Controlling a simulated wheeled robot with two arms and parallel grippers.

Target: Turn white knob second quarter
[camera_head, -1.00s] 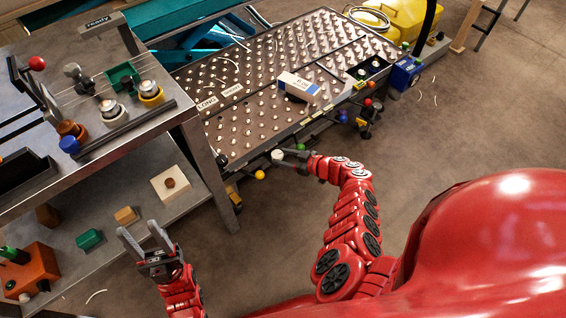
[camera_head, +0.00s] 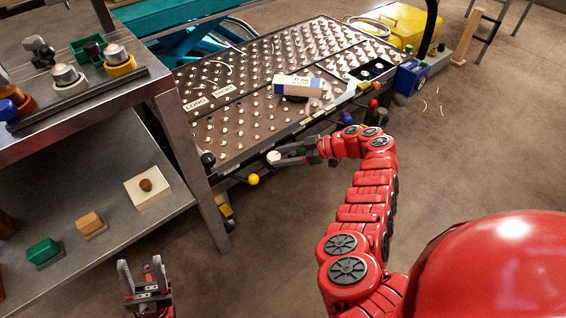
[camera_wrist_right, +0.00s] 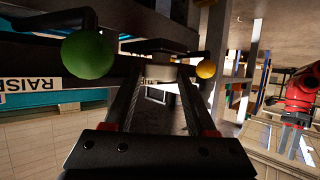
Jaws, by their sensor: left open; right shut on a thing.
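The white knob (camera_head: 273,157) is at the near edge of the roller table (camera_head: 236,141), toward its left corner. My right gripper (camera_head: 280,158) reaches it from the right and is shut on it. In the right wrist view the two fingers of my right gripper (camera_wrist_right: 158,84) run forward to a pale surface between their tips; the knob's shape and turn angle are not clear there. My left gripper (camera_head: 143,276) is open and empty, in front of the steel bench's lower shelf, far from the knob.
A yellow ball knob (camera_head: 253,179) sits just left of the white knob; it also shows in the right wrist view (camera_wrist_right: 206,69). A green ball (camera_wrist_right: 88,54) is close on the other side. A boxed ream (camera_head: 298,85) lies on the rollers. The steel bench (camera_head: 120,92) stands left.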

